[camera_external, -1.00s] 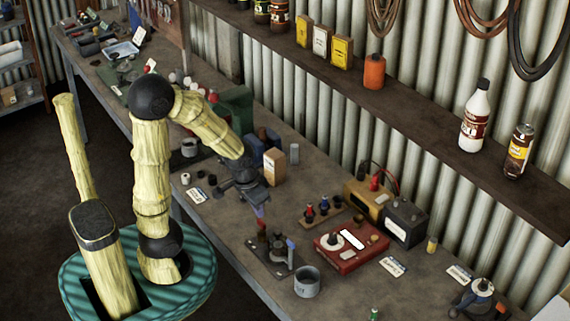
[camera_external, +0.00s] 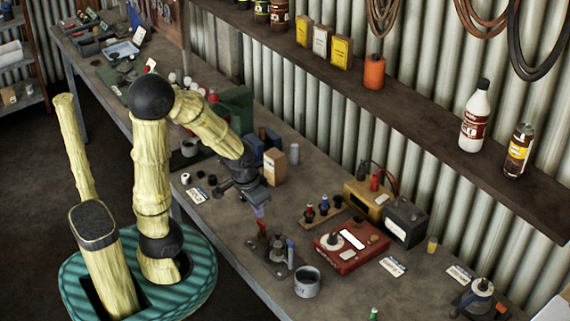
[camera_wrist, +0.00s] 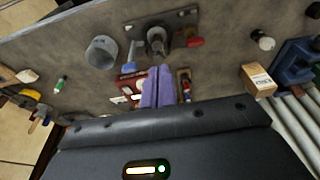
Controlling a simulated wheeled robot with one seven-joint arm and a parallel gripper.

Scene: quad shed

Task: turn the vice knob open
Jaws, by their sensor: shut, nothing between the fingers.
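A small vice-like fixture stands on a dark base plate near the bench's front edge. Its round grey knob (camera_external: 277,250) shows at the top middle of the wrist view (camera_wrist: 157,40). A blue upright part (camera_external: 291,252) and a dark red part (camera_external: 262,230) flank the knob. I cannot tell from its look how far the knob is turned. My gripper (camera_external: 260,212) has purple fingers pointing down, above and just left of the fixture. In the wrist view my fingers (camera_wrist: 158,72) are together and empty, apart from the knob.
A grey cup (camera_external: 307,282) stands right of the fixture. A red box with a dial (camera_external: 348,262) and a rack of small knobs (camera_external: 322,214) are behind it. A cardboard box (camera_external: 274,167) and a blue object (camera_external: 253,148) stand near my wrist.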

